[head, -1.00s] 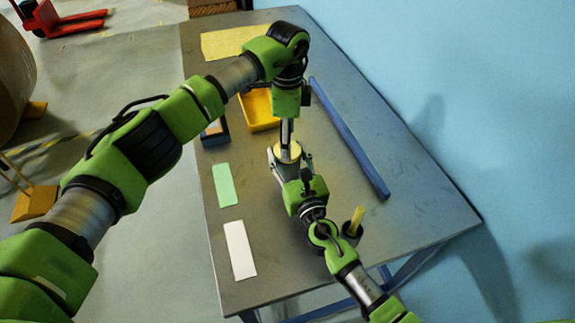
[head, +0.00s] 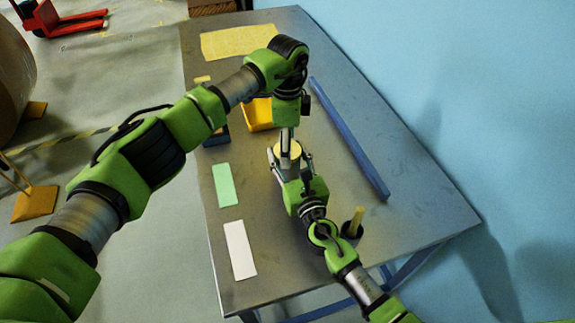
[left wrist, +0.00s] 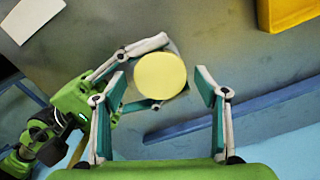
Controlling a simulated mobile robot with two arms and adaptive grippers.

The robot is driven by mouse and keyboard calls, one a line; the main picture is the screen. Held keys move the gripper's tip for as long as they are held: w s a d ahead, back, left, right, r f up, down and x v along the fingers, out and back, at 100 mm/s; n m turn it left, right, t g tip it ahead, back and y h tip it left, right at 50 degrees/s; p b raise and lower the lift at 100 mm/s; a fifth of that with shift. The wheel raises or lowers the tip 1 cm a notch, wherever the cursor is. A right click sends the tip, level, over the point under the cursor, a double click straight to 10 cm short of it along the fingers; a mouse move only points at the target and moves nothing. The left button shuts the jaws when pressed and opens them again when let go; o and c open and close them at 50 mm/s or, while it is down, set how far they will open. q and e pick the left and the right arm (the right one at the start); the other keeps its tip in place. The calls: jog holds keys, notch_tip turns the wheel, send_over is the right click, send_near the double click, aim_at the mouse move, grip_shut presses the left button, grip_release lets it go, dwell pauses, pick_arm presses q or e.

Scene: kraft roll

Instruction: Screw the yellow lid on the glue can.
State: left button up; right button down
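The round yellow lid (left wrist: 160,76) sits on top of the glue can, whose body is mostly hidden; the lid also shows in the head view (head: 289,150). I cannot tell whether it is screwed down. My left gripper (left wrist: 161,84) points down over the lid, with its fingers apart on either side and a visible gap to each edge. My right gripper (head: 290,163) reaches in from the near right. Its fingers lie on both sides of the can beneath the lid and appear closed on it.
A yellow bin (head: 257,114) stands behind my left gripper. A long blue bar (head: 349,138) lies to the right. A dark pot with a yellow stick (head: 353,224) stands near my right arm. Green (head: 223,184) and white (head: 240,250) sheets lie on the table's left.

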pick_arm(q)
jog(key=shift+r, duration=0.1)
jog(key=shift+r, duration=2.2)
jog(key=shift+c, duration=0.4)
jog(key=shift+d+r, duration=0.25)
jog(key=shift+r, duration=0.85)
jog(key=shift+a+r, duration=0.25)
jog(key=shift+r, duration=0.4)
jog(key=shift+f, duration=4.05)
